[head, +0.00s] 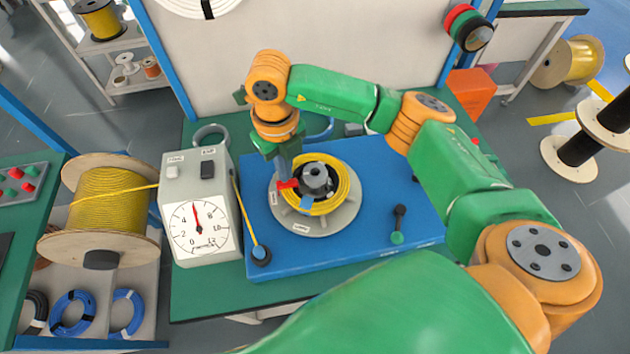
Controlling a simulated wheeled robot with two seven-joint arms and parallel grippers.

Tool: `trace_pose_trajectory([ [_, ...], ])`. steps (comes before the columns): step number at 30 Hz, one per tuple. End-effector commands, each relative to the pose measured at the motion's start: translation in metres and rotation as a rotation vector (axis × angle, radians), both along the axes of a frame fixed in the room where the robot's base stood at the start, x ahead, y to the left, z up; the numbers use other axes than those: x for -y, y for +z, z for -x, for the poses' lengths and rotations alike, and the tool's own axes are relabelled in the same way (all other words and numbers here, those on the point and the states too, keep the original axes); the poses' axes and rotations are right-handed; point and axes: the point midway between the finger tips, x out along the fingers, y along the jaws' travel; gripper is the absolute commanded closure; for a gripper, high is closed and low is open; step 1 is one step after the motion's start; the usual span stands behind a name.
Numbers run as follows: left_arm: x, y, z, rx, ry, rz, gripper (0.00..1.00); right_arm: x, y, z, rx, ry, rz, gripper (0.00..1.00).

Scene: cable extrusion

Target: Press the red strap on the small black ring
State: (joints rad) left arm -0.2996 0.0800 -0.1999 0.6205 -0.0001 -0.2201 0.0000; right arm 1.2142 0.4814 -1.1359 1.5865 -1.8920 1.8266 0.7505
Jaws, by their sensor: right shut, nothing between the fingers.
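The red strap (287,185) shows as a small red piece at the left side of the yellow cable coil. The coil (345,188) lies around a grey hub (316,177) on a round grey plate (318,222). A dark ring-like band shows around the hub inside the coil; I cannot tell for sure whether it is the small black ring. My right gripper (283,178) points down at the coil's left side, shut and empty, its tips right by the red strap. It hides part of the coil; contact is unclear. My left gripper is out of view.
A blue board (395,215) on a green table carries the plate. A grey box with a dial (200,228) stands left of it, and a yellow spool (108,200) further left. A black-and-green lever (398,222) is right of the plate. A white panel stands behind.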

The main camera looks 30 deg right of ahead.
Motion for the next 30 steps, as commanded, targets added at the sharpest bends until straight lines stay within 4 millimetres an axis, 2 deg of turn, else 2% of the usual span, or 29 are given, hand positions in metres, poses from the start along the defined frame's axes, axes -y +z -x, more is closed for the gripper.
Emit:
trace_pose_trajectory([
  [30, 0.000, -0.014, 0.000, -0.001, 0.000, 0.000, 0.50, 0.000, -0.015, 0.000, 0.000, 0.000, 0.000, 1.00],
])
